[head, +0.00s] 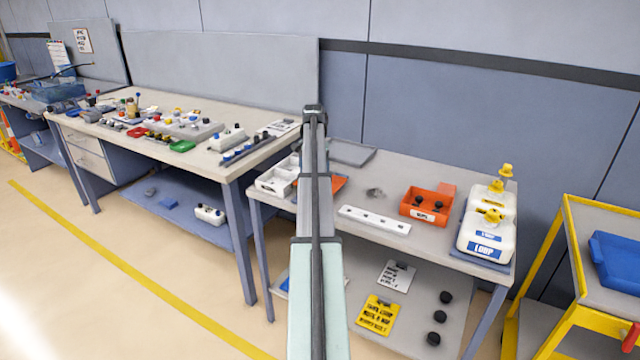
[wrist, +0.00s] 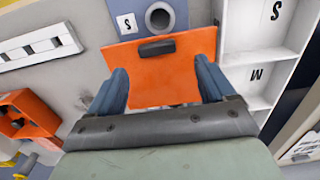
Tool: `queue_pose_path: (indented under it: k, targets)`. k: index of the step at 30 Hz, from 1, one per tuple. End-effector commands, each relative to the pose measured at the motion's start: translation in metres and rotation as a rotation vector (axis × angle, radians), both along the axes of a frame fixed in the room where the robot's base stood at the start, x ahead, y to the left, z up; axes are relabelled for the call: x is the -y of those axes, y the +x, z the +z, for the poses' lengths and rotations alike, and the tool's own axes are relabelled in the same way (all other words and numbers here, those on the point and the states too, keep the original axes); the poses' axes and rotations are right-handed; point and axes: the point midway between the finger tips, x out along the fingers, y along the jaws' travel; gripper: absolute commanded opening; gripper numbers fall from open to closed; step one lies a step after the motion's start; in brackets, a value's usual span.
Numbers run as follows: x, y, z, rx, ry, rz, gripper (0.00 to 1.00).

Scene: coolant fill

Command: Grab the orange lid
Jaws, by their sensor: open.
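The orange lid (wrist: 165,75) is a flat orange plate with a dark bar handle (wrist: 157,47) on top, in the middle of the wrist view. In the head view, part of the lid (head: 335,184) shows beside my arm, which hides the rest. My gripper (wrist: 161,64) is open and empty over the lid. Its two blue fingers are spread wide, one to each side, with the handle between and slightly beyond their tips. I cannot tell the height of the fingertips above the lid. The head view hides my gripper behind the arm.
A white compartment tray (wrist: 262,50) marked S and M lies close on the right of the wrist view. A white strip with holes (head: 375,220), an orange bin (head: 418,212) and white jugs with yellow caps (head: 487,232) share the bench. Bare bench (head: 338,243) shows near the front edge.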

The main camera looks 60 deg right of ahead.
Motion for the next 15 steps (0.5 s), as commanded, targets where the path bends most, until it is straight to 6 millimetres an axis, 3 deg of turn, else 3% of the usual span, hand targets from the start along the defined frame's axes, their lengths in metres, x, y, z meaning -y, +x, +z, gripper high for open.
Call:
queue_pose_path:
  k: [9, 15]
  targets:
    - [-0.006, -0.002, -0.039, -0.001, 0.001, 0.0, 0.83]
    - [-0.006, -0.002, -0.042, 0.0, 0.001, 0.0, 0.83]
